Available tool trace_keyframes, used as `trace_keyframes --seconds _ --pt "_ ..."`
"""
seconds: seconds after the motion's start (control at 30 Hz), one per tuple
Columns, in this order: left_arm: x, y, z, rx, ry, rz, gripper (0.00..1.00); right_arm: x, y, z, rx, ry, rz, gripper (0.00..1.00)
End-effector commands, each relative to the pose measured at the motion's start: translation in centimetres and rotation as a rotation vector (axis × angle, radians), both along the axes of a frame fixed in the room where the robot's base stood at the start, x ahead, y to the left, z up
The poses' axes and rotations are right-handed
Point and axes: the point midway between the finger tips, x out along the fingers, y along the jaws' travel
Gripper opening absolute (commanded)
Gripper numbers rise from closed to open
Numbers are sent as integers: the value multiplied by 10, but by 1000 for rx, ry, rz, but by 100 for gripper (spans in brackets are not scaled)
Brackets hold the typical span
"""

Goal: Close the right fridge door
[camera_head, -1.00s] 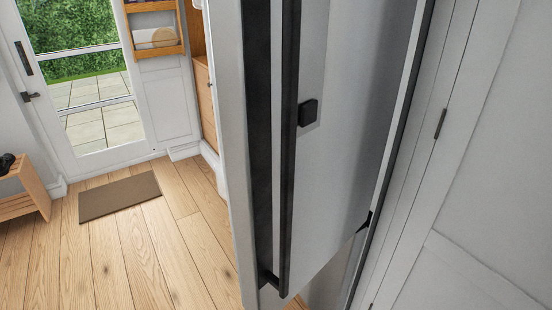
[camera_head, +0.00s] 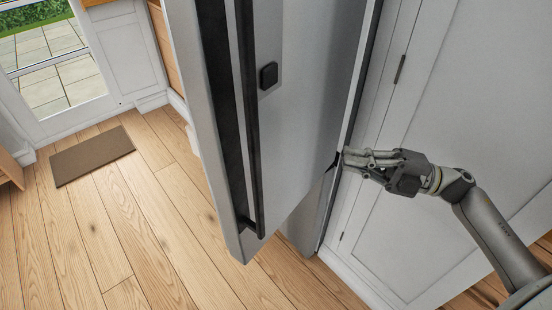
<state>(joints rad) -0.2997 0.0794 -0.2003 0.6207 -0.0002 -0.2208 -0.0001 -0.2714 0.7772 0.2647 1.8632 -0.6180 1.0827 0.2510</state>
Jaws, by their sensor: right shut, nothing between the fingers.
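The grey fridge (camera_head: 310,90) stands tall in the middle of the head view. Its front face carries a black square badge (camera_head: 268,76) and a long dark vertical handle strip (camera_head: 248,130). A second dark strip (camera_head: 215,110) runs beside it, near the left edge. How far the right door stands open is hard to tell from this angle. My right gripper (camera_head: 350,160) comes in from the right, shut and empty, with its fingertips beside the fridge's right edge. I cannot tell whether they touch it. My left gripper is out of view.
A white panelled wall or cabinet (camera_head: 450,110) stands close on the right, behind my right arm. The wooden floor (camera_head: 130,220) is clear at the left, with a brown mat (camera_head: 92,155) on it. A glazed door (camera_head: 55,75) is at the back left.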

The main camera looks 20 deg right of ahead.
Motion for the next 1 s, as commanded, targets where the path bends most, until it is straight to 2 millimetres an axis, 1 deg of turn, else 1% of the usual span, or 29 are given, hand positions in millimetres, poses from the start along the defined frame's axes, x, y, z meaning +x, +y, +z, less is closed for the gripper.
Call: trace_keyframes --seconds 0.03,0.1,0.2,0.3,0.37,0.47,0.87,0.9,1.0 --pt "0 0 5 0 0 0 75 -19 15 20 -70 -51 89 0" --pt "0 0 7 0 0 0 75 -40 29 33 -145 -99 181 0" --pt "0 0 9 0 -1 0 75 -59 40 40 -211 -136 261 0" --pt "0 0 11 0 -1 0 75 -66 46 43 -234 -148 291 0" --pt "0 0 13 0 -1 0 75 -66 51 44 -237 -149 292 0" --pt "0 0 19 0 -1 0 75 -64 64 46 -233 -151 292 0" --pt "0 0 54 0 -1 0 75 -51 145 48 -228 -151 289 0" --pt "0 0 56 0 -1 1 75 -44 147 48 -228 -151 285 0" --pt "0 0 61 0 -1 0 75 -34 155 47 -229 -150 286 0"
